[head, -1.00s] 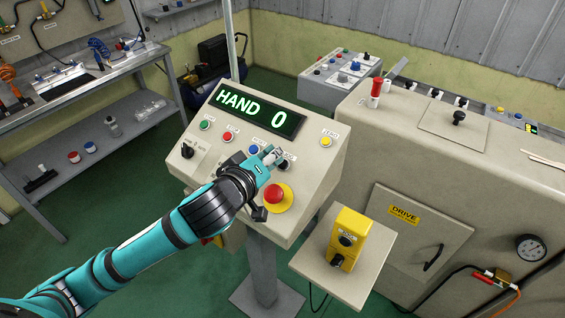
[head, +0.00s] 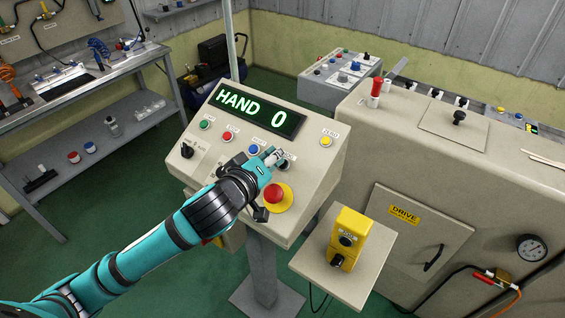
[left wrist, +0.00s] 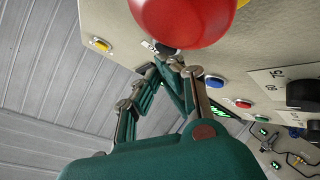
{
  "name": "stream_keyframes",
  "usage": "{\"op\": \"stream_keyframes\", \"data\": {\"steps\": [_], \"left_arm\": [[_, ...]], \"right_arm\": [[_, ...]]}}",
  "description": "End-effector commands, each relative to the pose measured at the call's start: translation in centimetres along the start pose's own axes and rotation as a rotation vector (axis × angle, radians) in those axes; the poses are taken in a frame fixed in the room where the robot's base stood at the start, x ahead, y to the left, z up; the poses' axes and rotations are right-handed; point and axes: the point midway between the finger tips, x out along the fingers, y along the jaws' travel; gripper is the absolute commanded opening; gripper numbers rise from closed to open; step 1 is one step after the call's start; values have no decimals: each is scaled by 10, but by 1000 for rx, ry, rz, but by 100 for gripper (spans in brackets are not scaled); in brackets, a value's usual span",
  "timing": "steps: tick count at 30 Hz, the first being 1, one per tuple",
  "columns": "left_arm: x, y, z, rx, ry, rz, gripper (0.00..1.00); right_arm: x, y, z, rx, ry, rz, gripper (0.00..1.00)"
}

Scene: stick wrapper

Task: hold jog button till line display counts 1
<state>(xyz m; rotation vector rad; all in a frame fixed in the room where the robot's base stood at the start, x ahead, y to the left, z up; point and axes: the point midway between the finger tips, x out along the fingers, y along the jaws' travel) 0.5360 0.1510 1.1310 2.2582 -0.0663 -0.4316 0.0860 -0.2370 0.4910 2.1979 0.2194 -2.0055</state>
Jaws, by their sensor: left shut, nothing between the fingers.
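The sloped console (head: 318,170) carries a line display (head: 257,111) that reads HAND 0 in lit green characters. A dark button (head: 288,164) sits right of the blue button (head: 253,149); its label is too small to read, so I cannot confirm it as the jog button. My left gripper (head: 275,157) is shut and empty, its tips close to the dark button. In the left wrist view, the fingertips (left wrist: 175,62) reach toward a dark button (left wrist: 165,50), partly hidden by the red mushroom button (left wrist: 180,20). Contact cannot be told. My right gripper is out of view.
The emergency-stop-like red button with yellow collar (head: 274,194) lies just below my gripper. A yellow box with black buttons (head: 347,238) stands on a side shelf (head: 318,268). A large beige machine (head: 430,165) fills the right. A workbench (head: 90,85) stands left.

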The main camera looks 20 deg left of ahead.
Motion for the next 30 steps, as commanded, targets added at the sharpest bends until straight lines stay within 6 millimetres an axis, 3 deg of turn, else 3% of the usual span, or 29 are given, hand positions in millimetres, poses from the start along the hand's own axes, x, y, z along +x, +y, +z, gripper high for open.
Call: {"op": "stream_keyframes", "data": {"steps": [30], "left_arm": [[6,-4,5,0,-1,-1,0]], "right_arm": [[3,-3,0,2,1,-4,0]]}}
